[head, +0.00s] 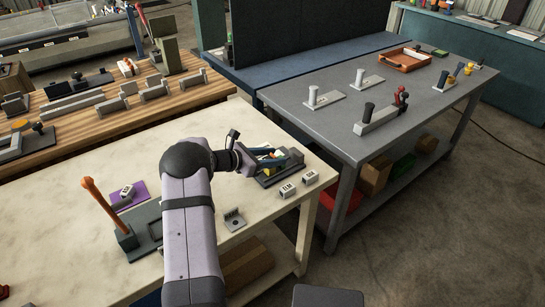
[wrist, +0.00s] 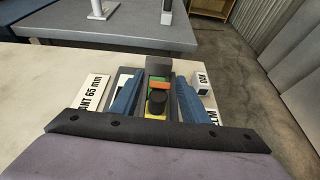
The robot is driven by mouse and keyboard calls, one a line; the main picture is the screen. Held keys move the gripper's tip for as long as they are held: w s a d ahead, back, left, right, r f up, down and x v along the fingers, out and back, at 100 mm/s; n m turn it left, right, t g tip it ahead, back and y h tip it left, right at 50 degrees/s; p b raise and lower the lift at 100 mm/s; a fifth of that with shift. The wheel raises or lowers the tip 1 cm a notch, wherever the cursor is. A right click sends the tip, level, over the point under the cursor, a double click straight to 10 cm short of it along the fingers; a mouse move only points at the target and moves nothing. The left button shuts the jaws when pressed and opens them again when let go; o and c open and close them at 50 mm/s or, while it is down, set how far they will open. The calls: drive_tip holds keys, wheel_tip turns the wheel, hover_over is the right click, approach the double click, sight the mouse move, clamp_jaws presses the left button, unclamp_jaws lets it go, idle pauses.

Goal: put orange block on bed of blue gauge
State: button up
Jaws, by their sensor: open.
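My gripper (wrist: 165,96) is open, with one blue finger on each side of a dark fixture (wrist: 181,103) on the cream table. In the head view my gripper (head: 275,158) is over this fixture near the table's right corner. Between the fingers an orange block (wrist: 158,85) shows only in part, with green and yellow parts close to it. A black round knob (wrist: 157,102) stands in front, and a grey upright block (wrist: 158,66) stands behind. I cannot tell whether the fingers touch anything. I cannot clearly pick out the blue gauge.
Small white labelled blocks (head: 287,190) and (head: 310,178) stand beside the fixture. A grey bracket (head: 234,221), a purple pad (head: 130,196) and an orange-handled lever (head: 95,205) are further left. A grey table (head: 350,140) stands beyond a gap. The cream table's left part is mostly clear.

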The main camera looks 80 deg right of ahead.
drive_tip(key=shift+w+a+r, duration=0.1)
drive_tip(key=shift+w+a, duration=0.1)
drive_tip(key=shift+w, duration=0.15)
drive_tip(key=b+v, duration=0.2)
drive_tip(key=v, duration=0.4)
drive_tip(key=shift+a, duration=0.15)
drive_tip(key=shift+o, duration=0.6)
drive_tip(key=shift+w+r, duration=0.1)
drive_tip(key=shift+w, duration=0.05)
